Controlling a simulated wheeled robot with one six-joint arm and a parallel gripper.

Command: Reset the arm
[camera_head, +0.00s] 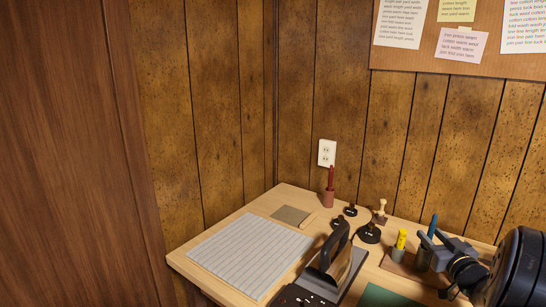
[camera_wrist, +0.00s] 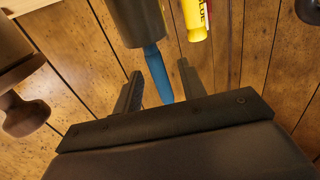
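My gripper (camera_head: 432,240) is at the right of the head view, over the back right part of the desk. In the wrist view its two fingers (camera_wrist: 160,88) stand apart, with nothing held. A blue pen or marker (camera_wrist: 157,72) shows between the fingers, with clear gaps on both sides. The grey cup also shows at the top of the wrist view (camera_wrist: 135,18), which looks upside down. Whether the fingers are level with the pen is hard to tell.
The wooden desk (camera_head: 190,262) holds a ruled sheet (camera_head: 250,257), an iron (camera_head: 335,258), dark round items (camera_head: 369,234), a stamp (camera_head: 380,212) and a red holder (camera_head: 329,198). Panelled walls close the back and left.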

